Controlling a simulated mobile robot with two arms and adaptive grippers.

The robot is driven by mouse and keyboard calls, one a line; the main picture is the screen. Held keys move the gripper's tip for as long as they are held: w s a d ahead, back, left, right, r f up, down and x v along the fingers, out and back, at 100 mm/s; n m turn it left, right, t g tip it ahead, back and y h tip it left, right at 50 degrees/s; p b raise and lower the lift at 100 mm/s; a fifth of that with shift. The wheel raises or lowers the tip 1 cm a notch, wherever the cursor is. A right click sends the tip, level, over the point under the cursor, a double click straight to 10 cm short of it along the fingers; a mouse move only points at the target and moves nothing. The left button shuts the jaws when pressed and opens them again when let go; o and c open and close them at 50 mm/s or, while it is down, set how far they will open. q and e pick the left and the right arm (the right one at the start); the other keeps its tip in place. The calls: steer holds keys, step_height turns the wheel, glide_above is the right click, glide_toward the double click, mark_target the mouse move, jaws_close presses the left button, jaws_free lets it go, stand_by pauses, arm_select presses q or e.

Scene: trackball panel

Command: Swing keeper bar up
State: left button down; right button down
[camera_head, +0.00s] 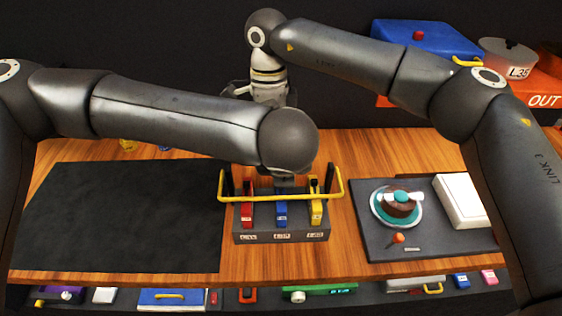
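The trackball panel (385,248) is a dark plate on the right of the table. A small orange-red knob (398,238) stands in front of the ring. My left arm reaches over the table middle, and its wrist points down behind the switch box; its fingers are not clearly visible. My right arm bends back to the far middle, well away from the panel; its gripper is mostly hidden behind my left arm.
A switch box (281,237) with red, blue and yellow levers and a yellow rail (283,199) stands left of the panel. A white box (461,200) is at the panel's right. A black mat (120,215) covers the left. A blue case (428,38) and orange bin stand behind.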

stand_by(0.4)
steer(key=c, duration=1.6)
jaws_free()
steer(key=shift+o, duration=0.2)
steer(key=shift+s, duration=0.1)
arm_select(q)
steer(key=shift+w, duration=0.1)
